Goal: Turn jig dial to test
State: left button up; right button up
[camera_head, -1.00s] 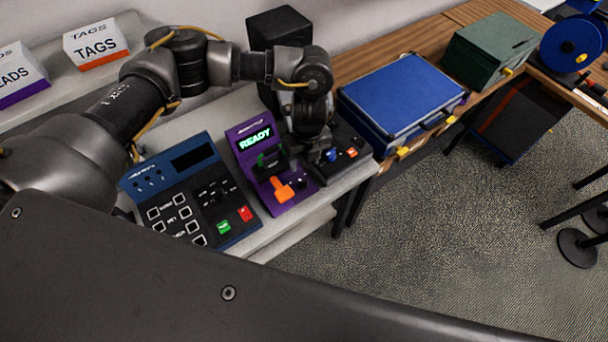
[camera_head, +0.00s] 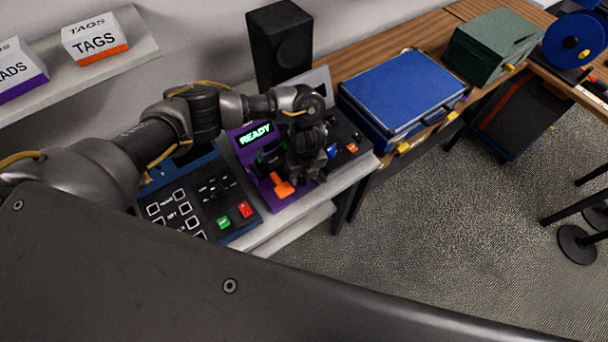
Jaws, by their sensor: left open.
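The purple jig (camera_head: 247,154) stands on the light bench in the middle of the head view. Its screen (camera_head: 255,134) reads READY in green, and an orange lever (camera_head: 283,188) sticks out at its front. My left gripper (camera_head: 308,176) points down over the right part of the jig, just right of the lever. It is open, with nothing seen between its fingers. The gripper covers that part of the jig, so I cannot make out a dial or its setting. Whether the fingers touch the jig is unclear. My right gripper is not in view.
A blue control panel (camera_head: 231,222) with buttons is left of the jig. A black unit with a blue knob (camera_head: 333,150) and an orange knob (camera_head: 352,148) is right of it. A blue case (camera_head: 404,92) and a black speaker (camera_head: 281,45) stand beyond.

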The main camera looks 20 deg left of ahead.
pick_arm(q)
jog(key=shift+c, duration=0.5)
jog(key=c, duration=0.8)
jog(key=m+b, duration=0.2)
jog(key=m, duration=0.1)
jog(key=shift+m+b, duration=0.35)
jog(key=shift+m, duration=0.05)
jog(key=m+b, duration=0.3)
jog(key=m, duration=0.2)
jog(key=shift+f+t+b, duration=0.1)
jog(key=shift+t+b, duration=0.2)
jog(key=shift+b, duration=0.05)
jog(key=m+b, duration=0.3)
jog(key=m, duration=0.2)
jog(key=shift+b, duration=0.4)
jog(key=shift+s+m+b, duration=0.1)
jog(key=shift+m+b, duration=1.8)
jog(key=shift+m, duration=0.2)
